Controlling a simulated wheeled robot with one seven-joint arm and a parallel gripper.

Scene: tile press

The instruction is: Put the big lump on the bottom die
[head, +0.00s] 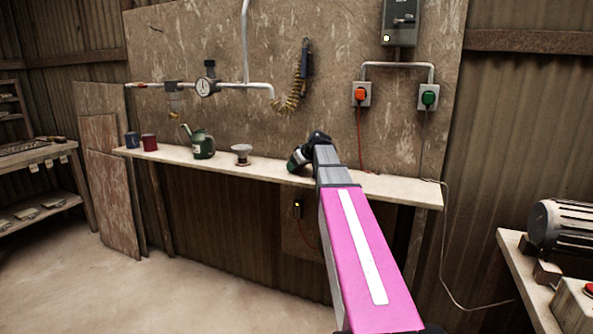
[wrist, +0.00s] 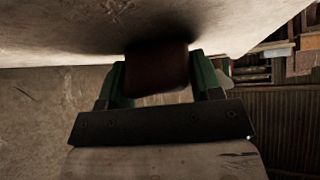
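In the wrist view, a dark reddish-brown block (wrist: 157,72), which looks like the big lump, sits between the two green fingers of my gripper (wrist: 160,80). The fingers touch it on both sides, with no gap showing. Its far end is at the pale surface, with a dark shadow around it; I cannot tell whether it rests there. In the head view my gripper (head: 297,160) is at the wall shelf, partly behind my wrist, and the lump is hidden. I cannot pick out the bottom die in either view.
The pale wall shelf (head: 400,190) carries a blue mug (head: 132,140), a dark red mug (head: 150,143), a green can (head: 203,143) and a small pale stand (head: 242,153). A bench with a motor (head: 560,226) is at the right. A rack (head: 40,160) stands left. Open floor lies front left.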

